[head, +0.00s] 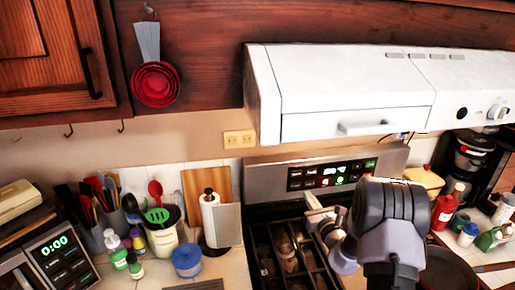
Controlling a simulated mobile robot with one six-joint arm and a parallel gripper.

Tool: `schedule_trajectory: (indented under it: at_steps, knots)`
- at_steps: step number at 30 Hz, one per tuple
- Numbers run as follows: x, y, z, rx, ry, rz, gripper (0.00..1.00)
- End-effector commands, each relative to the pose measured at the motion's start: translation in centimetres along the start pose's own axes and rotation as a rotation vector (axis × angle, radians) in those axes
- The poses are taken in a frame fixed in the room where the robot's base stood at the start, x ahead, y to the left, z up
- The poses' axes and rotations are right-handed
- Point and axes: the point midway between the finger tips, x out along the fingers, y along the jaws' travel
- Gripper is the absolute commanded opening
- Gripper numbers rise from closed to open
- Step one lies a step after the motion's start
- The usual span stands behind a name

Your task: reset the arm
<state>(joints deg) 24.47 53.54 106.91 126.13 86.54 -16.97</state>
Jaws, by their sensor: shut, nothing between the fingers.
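My arm (395,210) shows at the lower right of the head view, in front of the stove. Its large dark grey joint hides part of the stove front and control panel. No object is seen being carried by the arm.
A white range hood (350,95) hangs above the stove panel (330,176). A paper towel roll (209,215), utensil holders and bottles crowd the left counter. A red bottle (444,210), coffee maker (468,160) and dark pan (447,270) are at right.

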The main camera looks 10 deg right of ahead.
Motion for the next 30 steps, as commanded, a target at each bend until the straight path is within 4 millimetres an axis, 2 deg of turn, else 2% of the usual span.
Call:
schedule_trajectory:
  at_steps: [2, 5, 6, 8, 9, 11, 12, 13, 15, 17, 18, 19, 21, 24, 30]
  knots:
    - [0.1, 3.9, 2.5, -0.058, -0.015, 0.123, 0.0]
    - [-1.9, 12.7, 7.0, -0.213, -0.026, 0.4, 0.0]
    - [-3.7, 16.4, 8.4, -0.295, -0.026, 0.519, 0.0]
    - [-7.4, 21.6, 9.8, -0.436, -0.024, 0.696, 0.0]
    - [-10.5, 24.6, 10.2, -0.547, -0.021, 0.811, 0.0]
    - [-15.9, 28.3, 10.0, -0.739, -0.012, 0.977, 0.0]
    - [-19.8, 30.0, 9.3, -0.886, -0.004, 1.081, 0.0]
    - [-22.9, 30.9, 8.4, -1.011, 0.002, 1.154, 0.0]
    - [-29.7, 31.1, 5.8, -1.331, 0.026, 1.293, 0.0]
    - [-34.1, 29.6, 3.6, -1.601, 0.05, 1.361, 0.0]
    - [-36.1, 28.3, 2.4, -1.763, 0.068, 1.383, 0.0]
    - [-37.3, 27.3, 1.8, -1.872, 0.08, 1.39, 0.0]
    - [-39.1, 25.2, 0.8, -2.074, 0.107, 1.386, 0.0]
    - [-40.2, 23.4, 0.4, -2.236, 0.131, 1.368, 0.0]
    - [-40.4, 22.8, 0.6, -2.277, 0.142, 1.365, 0.0]
